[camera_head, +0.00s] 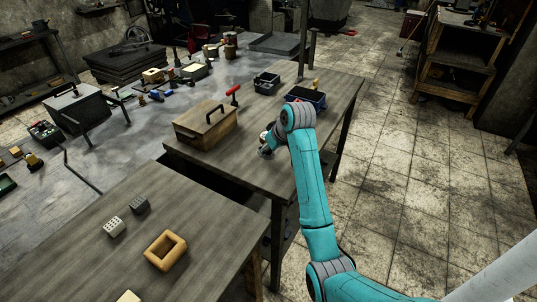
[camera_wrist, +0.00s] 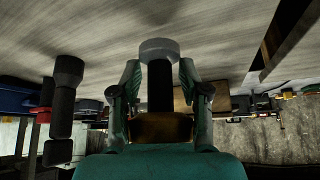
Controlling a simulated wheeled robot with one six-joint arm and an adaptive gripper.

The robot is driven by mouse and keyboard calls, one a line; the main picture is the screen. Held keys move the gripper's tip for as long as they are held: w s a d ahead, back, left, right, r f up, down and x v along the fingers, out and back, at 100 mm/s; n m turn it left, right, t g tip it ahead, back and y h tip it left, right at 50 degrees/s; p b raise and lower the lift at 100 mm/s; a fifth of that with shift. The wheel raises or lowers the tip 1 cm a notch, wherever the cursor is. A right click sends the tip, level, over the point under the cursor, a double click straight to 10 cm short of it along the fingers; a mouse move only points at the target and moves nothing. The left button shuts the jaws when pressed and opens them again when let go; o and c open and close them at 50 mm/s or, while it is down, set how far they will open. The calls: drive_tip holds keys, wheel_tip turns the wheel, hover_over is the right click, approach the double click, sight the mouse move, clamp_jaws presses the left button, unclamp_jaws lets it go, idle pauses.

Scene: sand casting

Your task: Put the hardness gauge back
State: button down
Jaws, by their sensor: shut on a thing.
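My gripper (camera_wrist: 158,92) is shut on an upright thing with a pale grey round end and a dark shaft, which I take to be the hardness gauge (camera_wrist: 158,48). In the wrist view the table shows at the top, and the gauge's round end is close to or on it; I cannot tell if it touches. In the head view my gripper (camera_head: 266,149) is low over the wooden table (camera_head: 250,148), right of a wooden box. The gauge is mostly hidden by my gripper there. No marked place for the gauge is clear to me.
The wooden box with a dark handle (camera_head: 208,124) stands left of my gripper. A blue tray (camera_head: 307,97) and a dark bin (camera_head: 267,83) stand behind it. A dark stepped object (camera_wrist: 62,110) shows at left in the wrist view. The table's front right is bare.

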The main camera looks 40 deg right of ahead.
drive_tip(key=shift+f, duration=1.15)
drive_tip(key=shift+f, duration=0.15)
drive_tip(key=c, duration=0.5)
unclamp_jaws()
